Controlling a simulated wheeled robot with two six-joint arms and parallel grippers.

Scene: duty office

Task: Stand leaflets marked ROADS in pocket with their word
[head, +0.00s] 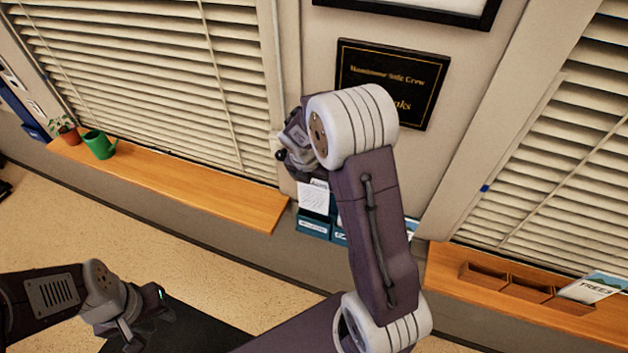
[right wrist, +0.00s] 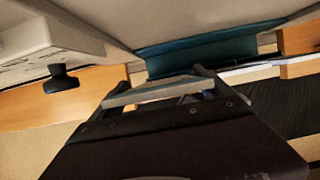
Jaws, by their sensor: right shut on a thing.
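A row of blue wall pockets (head: 313,226) hangs below the dark plaque, partly hidden by my right arm; its labels are too small to read. A white printed sheet (head: 313,196) shows above the left pocket. My right gripper's jaws are hidden in the head view. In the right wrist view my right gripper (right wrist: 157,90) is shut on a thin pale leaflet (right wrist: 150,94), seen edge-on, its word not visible. A teal pocket (right wrist: 210,50) lies just beyond the fingertips. My left gripper (head: 148,318) is open and empty, low at the left.
A wooden sill (head: 190,190) on the left bears a green watering can (head: 99,145) and a potted plant (head: 66,130). The right sill holds a wooden rack (head: 507,283) with a leaflet marked TREES (head: 595,287). A plaque (head: 420,85) hangs above the pockets.

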